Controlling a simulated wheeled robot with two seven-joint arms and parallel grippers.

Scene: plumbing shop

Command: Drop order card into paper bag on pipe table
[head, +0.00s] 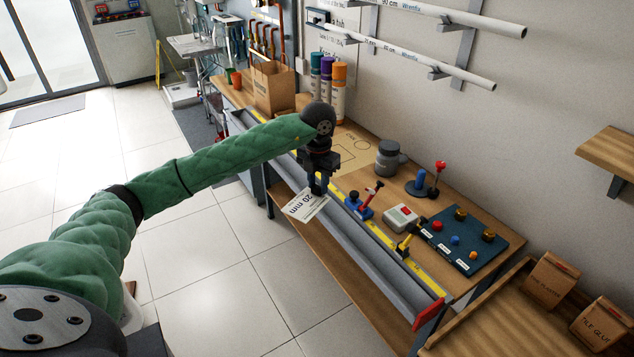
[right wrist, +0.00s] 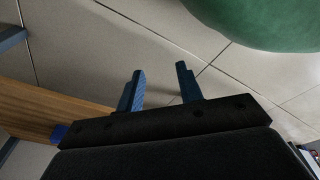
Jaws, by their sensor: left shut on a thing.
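The order card (head: 303,206) is a white card printed "20 mm". My left gripper (head: 318,190) is shut on its upper edge and holds it tilted in the air over the front side of the pipe table. The brown paper bag (head: 273,88) stands upright with its handle up at the far left end of the pipe table (head: 458,283). The card and gripper are well apart from it, nearer to me. My right gripper (right wrist: 160,90) shows in the right wrist view with its two blue fingers apart and nothing between them, above the tiled floor.
A grey trough (head: 398,277) with a yellow strip runs along the table's front. Coloured tubes (head: 327,78) stand beside the bag. A grey jar (head: 388,158), a small device (head: 401,217) and a dark fittings board (head: 464,240) lie to the right. Pipes hang on the wall.

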